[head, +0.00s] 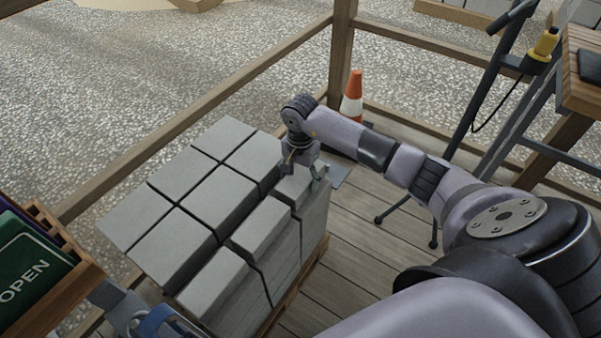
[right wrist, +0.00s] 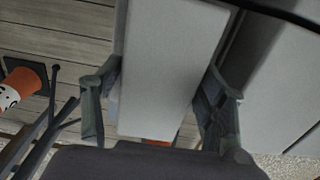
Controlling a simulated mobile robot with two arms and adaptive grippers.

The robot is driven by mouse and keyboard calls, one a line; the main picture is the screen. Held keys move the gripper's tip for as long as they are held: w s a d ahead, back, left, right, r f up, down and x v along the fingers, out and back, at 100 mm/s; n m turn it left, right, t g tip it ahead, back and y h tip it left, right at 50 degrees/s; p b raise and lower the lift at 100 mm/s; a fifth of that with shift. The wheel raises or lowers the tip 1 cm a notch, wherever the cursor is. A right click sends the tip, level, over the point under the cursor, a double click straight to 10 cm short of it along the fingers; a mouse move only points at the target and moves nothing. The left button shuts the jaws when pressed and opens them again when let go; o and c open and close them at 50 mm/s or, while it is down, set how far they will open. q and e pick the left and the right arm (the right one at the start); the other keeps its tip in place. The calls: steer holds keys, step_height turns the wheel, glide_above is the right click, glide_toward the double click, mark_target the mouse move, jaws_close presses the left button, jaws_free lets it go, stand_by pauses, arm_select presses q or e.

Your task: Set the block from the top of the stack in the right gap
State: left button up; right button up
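The stack (head: 170,255) of grey concrete blocks stands on a wooden pallet at the left middle of the head view. My right gripper (head: 304,172) is over its far right corner, with one finger on each side of a grey block (head: 297,188). In the right wrist view this block (right wrist: 165,65) lies between the two fingertips (right wrist: 163,90), which appear to touch its sides. The block is among the top blocks of the right row, beside another block (head: 262,226). I cannot tell whether it rests fully on the blocks below.
A wooden railing (head: 180,120) runs behind the stack. A traffic cone (head: 352,100) stands beyond my right arm. A wooden box (head: 65,285) with an OPEN sign is at the lower left. Bare deck (head: 350,235) lies right of the stack.

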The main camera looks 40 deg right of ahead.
steer(key=shift+o, duration=1.3)
steer(key=shift+f, duration=0.1)
steer(key=shift+s+f, duration=0.1)
steer(key=shift+f, duration=0.05)
step_height(320, 180, up, 12)
